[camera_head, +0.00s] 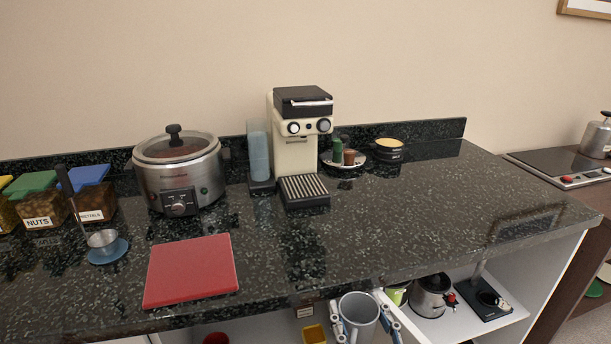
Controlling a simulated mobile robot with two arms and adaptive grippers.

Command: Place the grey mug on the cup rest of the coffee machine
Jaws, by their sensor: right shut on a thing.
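The grey mug (358,308) is at the bottom of the head view, in front of the counter's front edge and lower than its top. My right gripper (361,322) is shut on it, with one blue-and-grey finger on each side. The mug looks upright and I see into its opening; its lower part is out of frame. The cream and black coffee machine (294,145) stands at the back middle of the counter. Its cup rest (304,190), a slatted tray at the front, is empty. My left gripper is not in view.
A blue-lidded jar (96,200) stands farther left. Below, a white shelf (463,325) holds a steel pot (431,296).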

